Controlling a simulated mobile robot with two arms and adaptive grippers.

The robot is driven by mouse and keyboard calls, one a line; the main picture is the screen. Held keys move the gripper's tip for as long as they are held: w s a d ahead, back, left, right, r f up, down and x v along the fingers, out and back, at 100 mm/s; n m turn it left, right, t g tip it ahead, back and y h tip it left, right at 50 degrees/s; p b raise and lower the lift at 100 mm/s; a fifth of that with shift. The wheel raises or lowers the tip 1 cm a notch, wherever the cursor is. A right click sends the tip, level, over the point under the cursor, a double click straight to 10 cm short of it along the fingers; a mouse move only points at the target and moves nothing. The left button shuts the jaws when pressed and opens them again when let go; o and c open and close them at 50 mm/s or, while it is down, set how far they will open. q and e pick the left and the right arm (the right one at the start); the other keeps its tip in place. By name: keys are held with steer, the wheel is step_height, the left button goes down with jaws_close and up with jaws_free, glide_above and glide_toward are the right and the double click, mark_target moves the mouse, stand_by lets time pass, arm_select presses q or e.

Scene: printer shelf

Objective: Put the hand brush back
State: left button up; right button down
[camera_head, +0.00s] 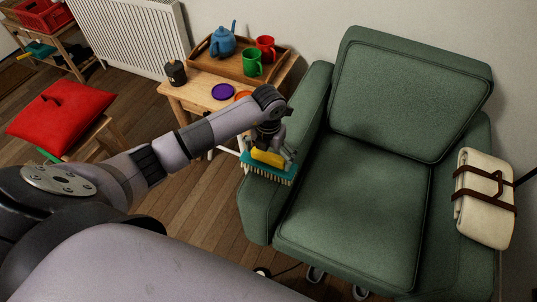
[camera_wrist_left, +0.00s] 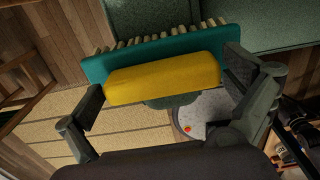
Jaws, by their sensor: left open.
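The hand brush (camera_head: 265,171) has a teal body, pale bristles and a yellow grip. In the head view it is at the front of the armchair's left armrest, bristles down; whether it touches the armrest cannot be told. My left gripper (camera_head: 270,153) is over it from above, open. In the left wrist view, the brush's yellow grip (camera_wrist_left: 165,79) lies between the spread fingers of my left gripper (camera_wrist_left: 163,92), one finger towards each end. My right gripper is not in view.
The green armchair (camera_head: 355,205) carries a cream folded bundle with brown straps (camera_head: 486,197) on its right armrest. A small wooden table (camera_head: 190,98) beside it holds a tray (camera_head: 233,63) with a blue teapot and cups. A red cushion (camera_head: 62,115) lies on a stool. Floor shows between.

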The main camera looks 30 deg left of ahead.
arm_select(q)
steer(key=shift+r, duration=0.1)
steer(key=shift+r, duration=0.3)
step_height(320, 180, up, 12)
steer(key=shift+f, duration=0.2)
stand_by(0.4)
